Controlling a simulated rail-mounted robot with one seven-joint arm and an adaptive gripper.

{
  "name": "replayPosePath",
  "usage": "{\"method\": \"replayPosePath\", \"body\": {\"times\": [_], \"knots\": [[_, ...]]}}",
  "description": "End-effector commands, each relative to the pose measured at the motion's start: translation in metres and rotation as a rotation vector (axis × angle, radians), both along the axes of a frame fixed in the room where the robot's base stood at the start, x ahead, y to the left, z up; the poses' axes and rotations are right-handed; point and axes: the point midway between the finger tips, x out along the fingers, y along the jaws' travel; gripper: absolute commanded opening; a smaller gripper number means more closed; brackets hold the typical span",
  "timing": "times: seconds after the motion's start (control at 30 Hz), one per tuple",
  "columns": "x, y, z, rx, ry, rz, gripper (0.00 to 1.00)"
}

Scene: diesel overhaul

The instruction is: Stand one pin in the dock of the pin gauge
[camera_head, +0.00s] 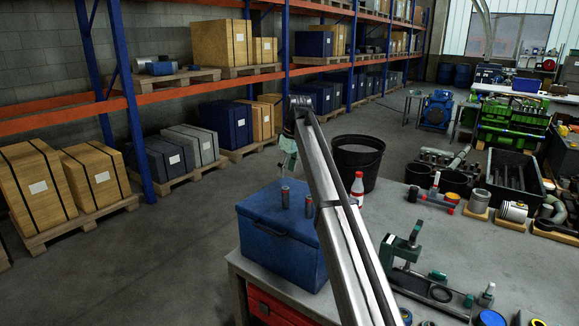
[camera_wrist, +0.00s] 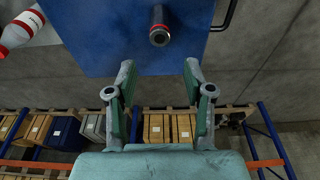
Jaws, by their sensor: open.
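My gripper (camera_head: 288,152) is open and empty above the far side of a blue box (camera_head: 262,220). In the wrist view its two green fingers (camera_wrist: 159,74) are wide apart. Two dark cylindrical pins stand on the lid, a left pin (camera_head: 285,197) and a right pin (camera_head: 308,206). The wrist view shows one dark pin with a red ring (camera_wrist: 158,32), ahead of the gap between the fingertips and apart from them. A green and grey fixture (camera_head: 405,252) with an upright post stands on the bench; I cannot tell whether it is the pin gauge.
Several engine parts fill the bench's right side. The bench top (camera_head: 475,248) has clear room in the middle. Pallet racks line the left.

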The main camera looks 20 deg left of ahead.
Motion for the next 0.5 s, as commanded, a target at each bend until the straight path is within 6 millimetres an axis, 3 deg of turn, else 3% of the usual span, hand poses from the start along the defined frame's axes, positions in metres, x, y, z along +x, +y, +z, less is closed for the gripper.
{"method": "replayPosePath", "body": {"times": [0.5], "knots": [[-0.001, 0.0, -0.052, 0.0, 0.0, 0.001, 0.52]]}}
